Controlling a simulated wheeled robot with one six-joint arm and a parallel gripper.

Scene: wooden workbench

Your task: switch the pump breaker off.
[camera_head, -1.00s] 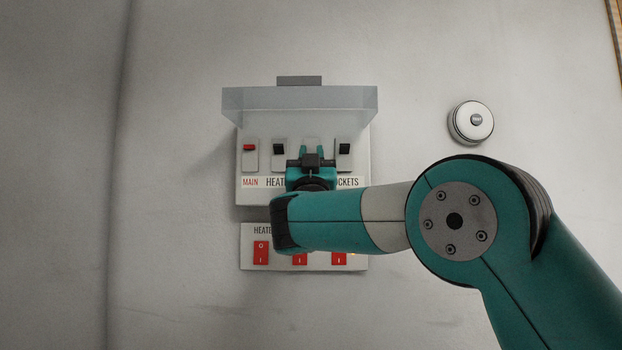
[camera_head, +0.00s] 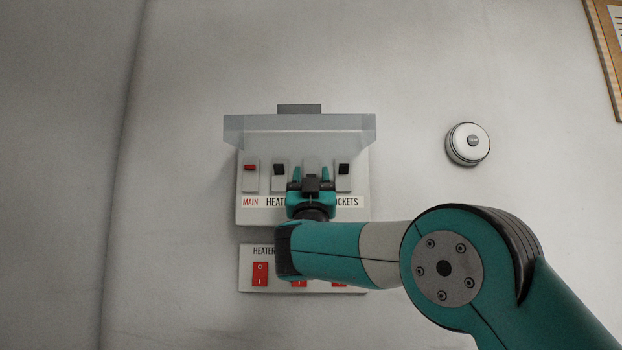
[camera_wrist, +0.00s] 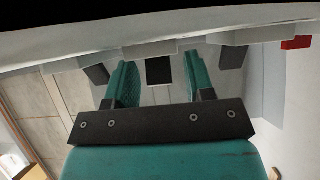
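The breaker panel (camera_head: 300,218) is on the pale wall, with its clear cover (camera_head: 300,130) raised above the switches. The red main lever (camera_head: 250,167), the black heater lever (camera_head: 279,169) and the black sockets lever (camera_head: 344,169) show in a row. The third breaker (camera_head: 311,163), between heater and sockets, is mostly hidden by my gripper (camera_head: 311,178), and its label is covered. In the wrist view its black lever (camera_wrist: 158,70) lies between the two spread fingers of my gripper (camera_wrist: 158,78). Gaps show on both sides of it.
A lower panel (camera_head: 252,284) with red rocker switches (camera_head: 260,274) is partly behind my arm. A round knob-like fixture (camera_head: 467,144) is on the wall to the right. A framed board (camera_head: 606,50) is at the top right. The wall left of the panels is clear.

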